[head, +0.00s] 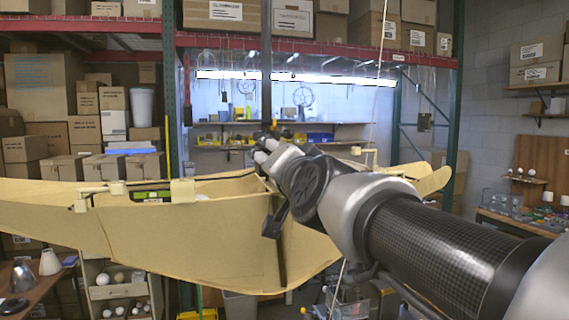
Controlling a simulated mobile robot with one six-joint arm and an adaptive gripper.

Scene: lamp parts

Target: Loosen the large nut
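I cannot make out the large nut in the head view. My arm reaches in from the lower right to the middle of the picture, in front of a large tan boat-shaped body (200,235). The end of my arm is small and partly hidden by its own joints. A dark angular part shows just below the wrist, against the tan body, but I cannot tell if it is part of my gripper. The fingertips are not clearly visible, and I cannot tell whether they hold or touch anything.
A worktable (520,225) with small parts and lamp-like pieces stands at right. Racks of cardboard boxes (40,85) stand behind. A thin cord hangs near my arm.

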